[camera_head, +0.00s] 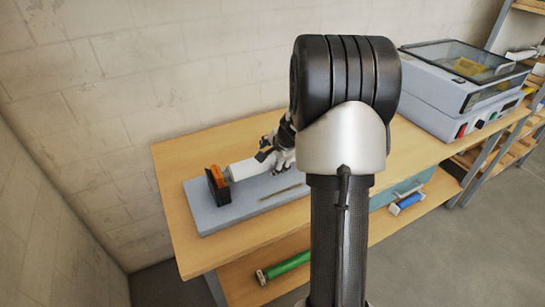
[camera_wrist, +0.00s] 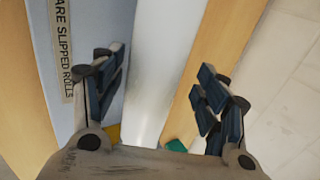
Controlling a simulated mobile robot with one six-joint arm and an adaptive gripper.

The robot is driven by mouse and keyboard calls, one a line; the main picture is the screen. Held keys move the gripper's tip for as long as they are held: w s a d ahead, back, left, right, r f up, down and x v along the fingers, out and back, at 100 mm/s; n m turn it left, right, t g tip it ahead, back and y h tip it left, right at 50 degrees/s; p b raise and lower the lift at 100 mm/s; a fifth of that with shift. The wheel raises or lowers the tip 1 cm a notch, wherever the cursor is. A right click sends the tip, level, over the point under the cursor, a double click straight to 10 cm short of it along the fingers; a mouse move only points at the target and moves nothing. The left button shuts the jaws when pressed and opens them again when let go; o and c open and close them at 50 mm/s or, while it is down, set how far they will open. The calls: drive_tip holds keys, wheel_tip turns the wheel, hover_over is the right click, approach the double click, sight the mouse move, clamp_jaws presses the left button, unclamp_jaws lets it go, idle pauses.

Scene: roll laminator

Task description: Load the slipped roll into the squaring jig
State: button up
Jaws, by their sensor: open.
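A white roll (camera_head: 243,170) lies along the back part of the blue-grey jig plate (camera_head: 215,217) on the bench. Its left end is at or very near a black end block with an orange face (camera_head: 217,184); I cannot tell if they touch. My gripper (camera_head: 268,156) is at the roll's right end, partly hidden behind my arm. In the wrist view my gripper (camera_wrist: 160,72) is open, with one finger on each side of the white roll (camera_wrist: 165,50). A label ending "ARE SLIPPED ROLLS" (camera_wrist: 62,45) is on the plate at left.
A thin rod or strip (camera_head: 282,192) lies on the plate. A grey laminator (camera_head: 465,85) stands at the right end of the wooden bench (camera_head: 183,160). A green roll (camera_head: 288,264) and a blue roll (camera_head: 407,203) are on the lower shelf. A wall is close behind.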

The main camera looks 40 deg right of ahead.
drive_tip(key=shift+r, duration=0.1)
drive_tip(key=shift+r+p, duration=0.35)
drive_tip(key=shift+p, duration=0.15)
drive_tip(key=p+v, duration=0.4)
drive_tip(key=v, duration=0.8)
drive_tip(key=shift+r, duration=0.15)
